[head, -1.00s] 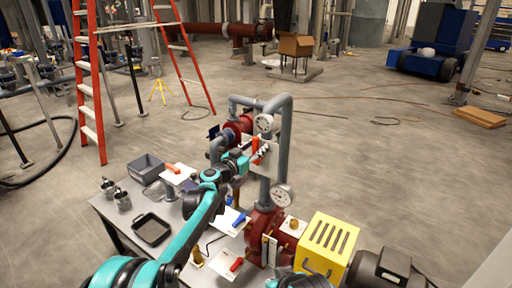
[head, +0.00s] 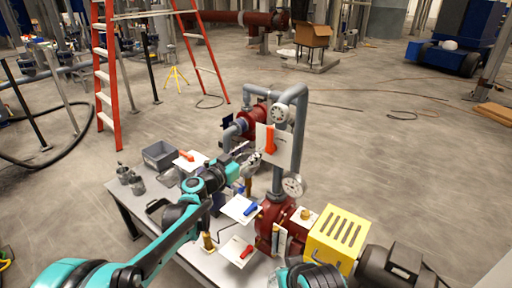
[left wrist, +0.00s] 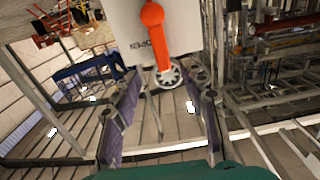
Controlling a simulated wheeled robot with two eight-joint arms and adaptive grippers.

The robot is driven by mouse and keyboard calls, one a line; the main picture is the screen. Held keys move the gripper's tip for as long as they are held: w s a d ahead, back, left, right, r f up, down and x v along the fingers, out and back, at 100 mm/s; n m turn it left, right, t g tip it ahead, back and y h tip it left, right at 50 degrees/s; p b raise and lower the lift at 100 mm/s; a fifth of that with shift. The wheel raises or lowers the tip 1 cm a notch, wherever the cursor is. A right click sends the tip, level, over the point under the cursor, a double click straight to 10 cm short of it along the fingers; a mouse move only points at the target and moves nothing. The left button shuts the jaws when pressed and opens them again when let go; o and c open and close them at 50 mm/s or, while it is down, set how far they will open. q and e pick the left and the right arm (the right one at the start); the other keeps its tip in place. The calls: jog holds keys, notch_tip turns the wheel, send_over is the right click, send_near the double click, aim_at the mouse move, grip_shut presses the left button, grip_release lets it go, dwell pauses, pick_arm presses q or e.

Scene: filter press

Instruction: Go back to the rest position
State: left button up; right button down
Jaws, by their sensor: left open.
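My left gripper (head: 246,160) is open and empty, just left of an upright white plate (head: 286,150) on the grey pipework. An orange lever handle (head: 270,138) on that plate stands vertical. In the left wrist view, the two fingers of my left gripper (left wrist: 165,95) are spread apart. The orange handle (left wrist: 157,35) shows beyond them, pointing down in that picture, over the plate's upside-down "OPEN" lettering. No part of the handle is between the fingers. Part of my right arm shows at the bottom of the head view; its gripper is not seen.
Around the arm are a grey work table (head: 206,262), a grey bin (head: 159,154), a blue handle (head: 250,209), a red handle (head: 247,251), a dark red pump (head: 270,225) and a yellow guard (head: 338,238). A red ladder (head: 104,75) stands behind left. Open floor lies behind right.

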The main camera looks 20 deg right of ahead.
pick_arm(q)
jog(key=s+a+f+n+g+y+b, duration=0.1)
jog(key=s+a+f+n+y+b, duration=0.2)
jog(key=s+a+f, duration=0.5)
jog(key=s+a+f+n+g+y+b, duration=0.1)
jog(key=s+a+f+n+y+b, duration=0.3)
jog(key=s+a+f, duration=0.5)
jog(key=s+a+f+n+g+y+b, duration=0.2)
jog(key=s+a+f+y, duration=0.5)
jog(key=s+a, duration=1.1)
jog(key=shift+a+f+n+b, duration=0.6)
jog(key=shift+f+n+b, duration=0.25)
jog(key=shift+b, duration=0.25)
